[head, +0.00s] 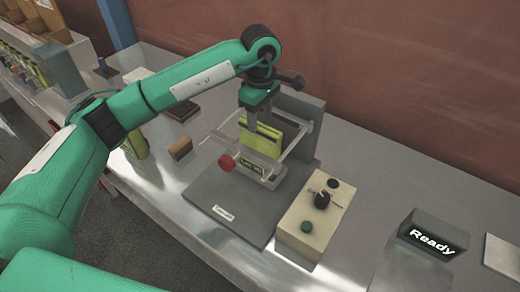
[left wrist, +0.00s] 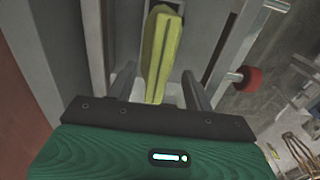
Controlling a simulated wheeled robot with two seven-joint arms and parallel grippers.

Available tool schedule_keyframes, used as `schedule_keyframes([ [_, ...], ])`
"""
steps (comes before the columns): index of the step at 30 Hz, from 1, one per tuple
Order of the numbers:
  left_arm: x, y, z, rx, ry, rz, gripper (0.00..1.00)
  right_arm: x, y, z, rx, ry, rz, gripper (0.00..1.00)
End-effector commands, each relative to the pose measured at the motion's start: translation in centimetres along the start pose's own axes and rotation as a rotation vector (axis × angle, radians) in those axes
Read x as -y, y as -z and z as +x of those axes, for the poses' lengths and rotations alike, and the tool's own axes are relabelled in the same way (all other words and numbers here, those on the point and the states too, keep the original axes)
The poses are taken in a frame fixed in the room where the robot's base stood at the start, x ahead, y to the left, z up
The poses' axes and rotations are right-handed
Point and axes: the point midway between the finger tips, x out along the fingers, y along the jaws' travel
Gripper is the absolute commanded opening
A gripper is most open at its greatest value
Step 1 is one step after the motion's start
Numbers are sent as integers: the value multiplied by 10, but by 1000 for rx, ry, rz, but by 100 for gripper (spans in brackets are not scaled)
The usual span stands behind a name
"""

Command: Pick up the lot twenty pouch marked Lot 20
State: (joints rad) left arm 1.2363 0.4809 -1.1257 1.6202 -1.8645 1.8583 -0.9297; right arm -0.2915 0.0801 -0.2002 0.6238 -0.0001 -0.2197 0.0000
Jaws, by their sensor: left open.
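A yellow-green pouch (head: 256,136) stands upright in the grey filler machine (head: 300,135), behind its clear front bars. A small dark label with lettering (head: 250,168) shows low at its front, too small to read surely. My left gripper (head: 264,125) points down at the top of the pouch, and its fingers partly hide it. In the left wrist view the pouch (left wrist: 162,50) lies between the two spread fingers (left wrist: 160,88), and the gripper is open. I cannot tell whether a finger touches it. My right gripper is not in view.
A red knob (head: 226,162) sits at the machine's front left. A cream control box (head: 313,220) and a "Ready" display (head: 433,234) stand to the right. Another yellow-green pouch (head: 136,146) and a brown block (head: 180,149) are to the left.

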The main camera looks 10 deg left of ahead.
Motion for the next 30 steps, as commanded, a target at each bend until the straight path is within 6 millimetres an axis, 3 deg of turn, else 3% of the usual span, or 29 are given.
schedule_keyframes([
  [4,0,1,14,2,4,-1,52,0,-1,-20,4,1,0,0],
  [12,-1,1,40,0,1,0,52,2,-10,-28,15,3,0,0],
  [30,-1,1,42,0,0,0,52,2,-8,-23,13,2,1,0],
])
